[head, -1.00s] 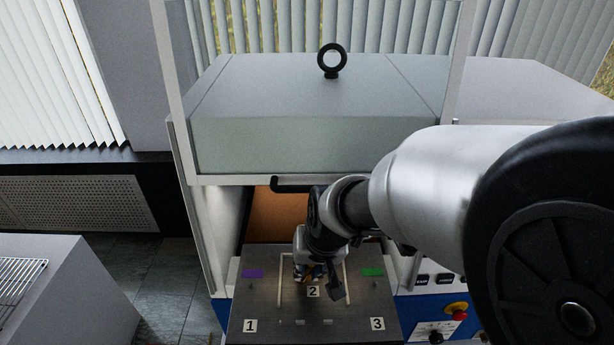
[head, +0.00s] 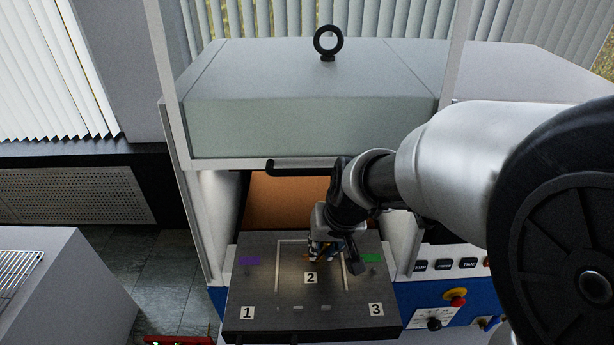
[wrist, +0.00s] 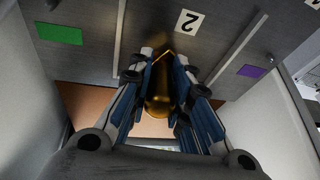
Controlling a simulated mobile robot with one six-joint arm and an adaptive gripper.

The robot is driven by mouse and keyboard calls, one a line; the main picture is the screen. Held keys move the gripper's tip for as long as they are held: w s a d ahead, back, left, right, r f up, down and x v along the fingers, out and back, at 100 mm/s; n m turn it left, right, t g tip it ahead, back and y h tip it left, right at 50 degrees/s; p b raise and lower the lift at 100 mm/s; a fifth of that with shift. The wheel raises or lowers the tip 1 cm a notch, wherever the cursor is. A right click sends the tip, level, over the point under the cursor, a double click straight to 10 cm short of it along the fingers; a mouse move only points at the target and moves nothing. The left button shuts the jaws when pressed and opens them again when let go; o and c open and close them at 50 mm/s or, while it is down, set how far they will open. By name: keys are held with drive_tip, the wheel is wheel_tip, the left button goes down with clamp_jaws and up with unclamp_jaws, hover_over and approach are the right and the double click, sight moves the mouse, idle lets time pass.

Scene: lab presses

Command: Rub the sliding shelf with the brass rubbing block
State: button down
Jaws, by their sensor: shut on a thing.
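The sliding shelf (head: 262,308) is a dark grey plate standing out from the front of the press. It carries labels 1, 2 and 3, a purple patch, a green patch and a pale rectangular outline. My gripper (head: 322,252) is low over the shelf, inside the outline, behind label 2 and nearer its right side. In the wrist view my gripper (wrist: 168,75) is shut on the brass rubbing block (wrist: 159,88), a golden rounded piece between the blue-padded fingers. The shelf also shows there (wrist: 225,45). I cannot tell whether the block touches the shelf.
The press hood (head: 310,125) with a black ring is above and behind the shelf. A black handle (head: 300,165) runs along the opening's top edge. Pale side walls flank the opening. A control panel (head: 445,305) with a red button is at the right. A grey bench (head: 60,280) stands left.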

sight(305, 262)
drive_tip(key=shift+d+b, duration=0.7)
drive_tip(key=shift+d, duration=0.95)
drive_tip(key=shift+a+r, duration=0.1)
drive_tip(key=shift+a, duration=0.3)
drive_tip(key=shift+w+a+p, duration=0.1)
drive_tip(key=shift+a+p, duration=0.7)
drive_tip(key=shift+a, duration=2.3)
